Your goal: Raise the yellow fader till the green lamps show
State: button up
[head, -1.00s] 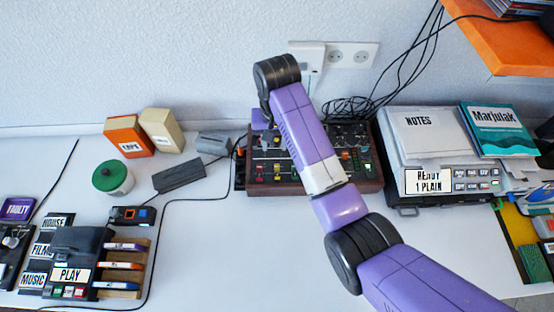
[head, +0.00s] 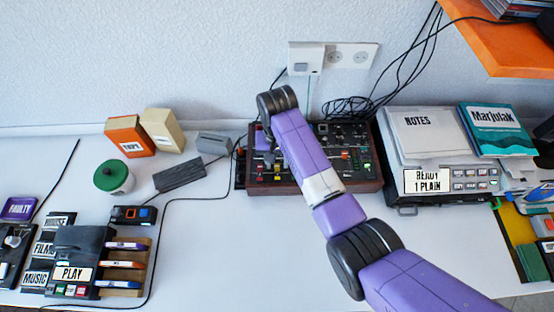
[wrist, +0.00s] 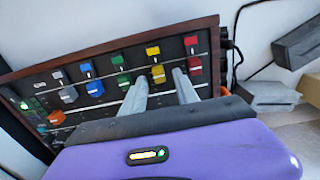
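The mixing desk (head: 340,186) has a dark panel with wooden sides and stands against the wall; my arm covers part of it. In the wrist view its panel (wrist: 108,72) has two rows of coloured caps. The lower yellow cap, the fader (wrist: 158,74), sits just beyond and between my fingertips, with another yellow cap (wrist: 152,50) above it. My gripper (wrist: 157,79) is open with its fingers apart; contact with the fader cannot be told. It also shows over the desk's left part in the head view (head: 269,158). A small green light (wrist: 23,105) glows at the panel's far left.
A grey box (head: 214,144) and dark block (head: 180,174) lie left of the desk. The "READY 1 PLAIN" machine (head: 405,206) stands close on its right. Cables (head: 345,108) hang behind. The white tabletop in front is clear.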

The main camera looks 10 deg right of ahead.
jog(key=shift+c, duration=0.3)
grip_shut()
jog(key=shift+w, duration=0.15)
dwell(0.9)
